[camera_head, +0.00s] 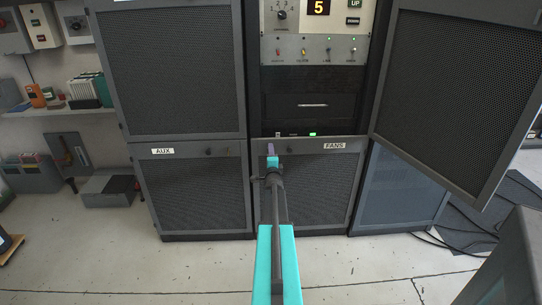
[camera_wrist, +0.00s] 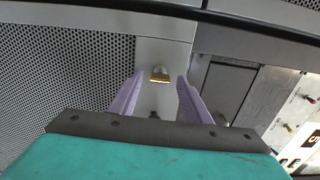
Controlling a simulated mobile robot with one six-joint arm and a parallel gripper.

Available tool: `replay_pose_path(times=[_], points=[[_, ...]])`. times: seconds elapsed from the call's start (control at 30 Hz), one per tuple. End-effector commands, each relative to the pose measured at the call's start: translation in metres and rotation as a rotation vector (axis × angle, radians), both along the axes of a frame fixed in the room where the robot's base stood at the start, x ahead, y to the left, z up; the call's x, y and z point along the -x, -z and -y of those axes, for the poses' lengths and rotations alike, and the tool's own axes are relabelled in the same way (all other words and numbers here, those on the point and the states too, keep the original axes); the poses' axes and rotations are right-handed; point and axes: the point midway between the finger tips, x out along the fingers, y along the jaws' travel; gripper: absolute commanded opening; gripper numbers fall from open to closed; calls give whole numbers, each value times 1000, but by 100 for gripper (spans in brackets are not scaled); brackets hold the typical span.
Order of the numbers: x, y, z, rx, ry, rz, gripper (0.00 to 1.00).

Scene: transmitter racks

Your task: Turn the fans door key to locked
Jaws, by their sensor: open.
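The fans door (camera_head: 318,185) is the lower middle mesh door, with a FANS label (camera_head: 334,146) at its top right; it looks shut. My gripper (camera_head: 271,148) is in front of its upper left corner and hides part of it. In the wrist view my gripper (camera_wrist: 160,79) has its two purple fingers apart, with nothing held. A small brass-coloured piece (camera_wrist: 159,74) on a grey frame shows between the fingertips; it may be the key or its lock, and its turn position cannot be told. A small dark piece (camera_wrist: 154,115) shows lower between the fingers, partly hidden.
A large mesh door (camera_head: 460,90) stands swung open at the right. The AUX door (camera_head: 195,190) is to the left of the fans door. A drawer panel (camera_head: 308,105) and a control panel with lamps (camera_head: 315,50) are above.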

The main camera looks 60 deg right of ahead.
Motion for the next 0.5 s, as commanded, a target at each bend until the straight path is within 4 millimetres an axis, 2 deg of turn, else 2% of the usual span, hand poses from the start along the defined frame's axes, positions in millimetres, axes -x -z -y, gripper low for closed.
replay_pose_path(times=[0.27, 0.5], points=[[7, 0, -10, 1, -1, -1, 44], [19, 0, -27, 0, -1, 0, 44]])
